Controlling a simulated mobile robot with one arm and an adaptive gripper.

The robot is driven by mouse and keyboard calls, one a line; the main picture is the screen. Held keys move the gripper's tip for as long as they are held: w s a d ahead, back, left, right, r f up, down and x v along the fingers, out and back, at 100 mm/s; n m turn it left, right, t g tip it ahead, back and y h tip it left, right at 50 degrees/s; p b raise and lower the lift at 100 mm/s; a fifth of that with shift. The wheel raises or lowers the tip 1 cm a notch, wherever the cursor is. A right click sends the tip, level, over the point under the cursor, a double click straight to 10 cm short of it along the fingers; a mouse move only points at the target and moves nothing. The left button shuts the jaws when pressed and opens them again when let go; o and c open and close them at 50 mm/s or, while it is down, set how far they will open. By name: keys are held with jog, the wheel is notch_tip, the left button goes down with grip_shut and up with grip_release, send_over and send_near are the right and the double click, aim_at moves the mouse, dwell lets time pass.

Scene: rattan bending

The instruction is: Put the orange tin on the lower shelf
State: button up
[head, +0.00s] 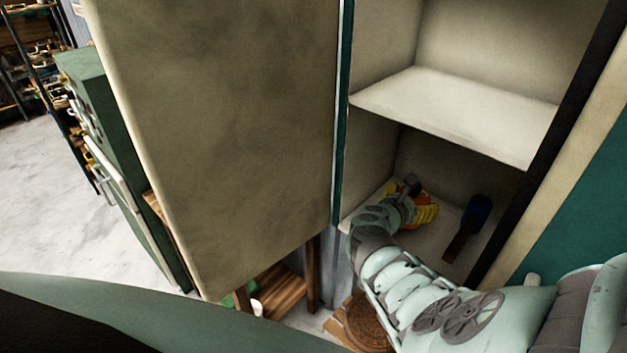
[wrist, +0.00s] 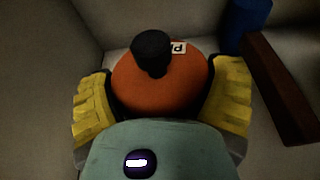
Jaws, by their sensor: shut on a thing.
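The orange tin (wrist: 145,92) with a black cap shows in the wrist view, between the yellow finger pads of my gripper (wrist: 160,98). A white label with dark letters is on its far side. In the head view my gripper (head: 414,207) is inside the lower compartment of the open cabinet, just over the lower shelf (head: 432,238). The tin is mostly hidden there behind the gripper, with its dark cap (head: 411,184) in sight. My gripper is shut on the tin. I cannot tell whether the tin touches the shelf.
A blue-topped brush-like thing with a brown handle (head: 463,238) lies on the lower shelf to the right; its brown part also shows in the wrist view (wrist: 280,90). The upper shelf (head: 455,110) is bare. A large cabinet door (head: 220,120) stands open at left.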

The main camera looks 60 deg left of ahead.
jog(key=shift+f+b, duration=0.45)
jog(key=shift+f, duration=0.6)
jog(key=shift+f, duration=0.2)
jog(key=o, duration=1.1)
jog(key=shift+c, duration=0.2)
jog(key=shift+r, duration=0.15)
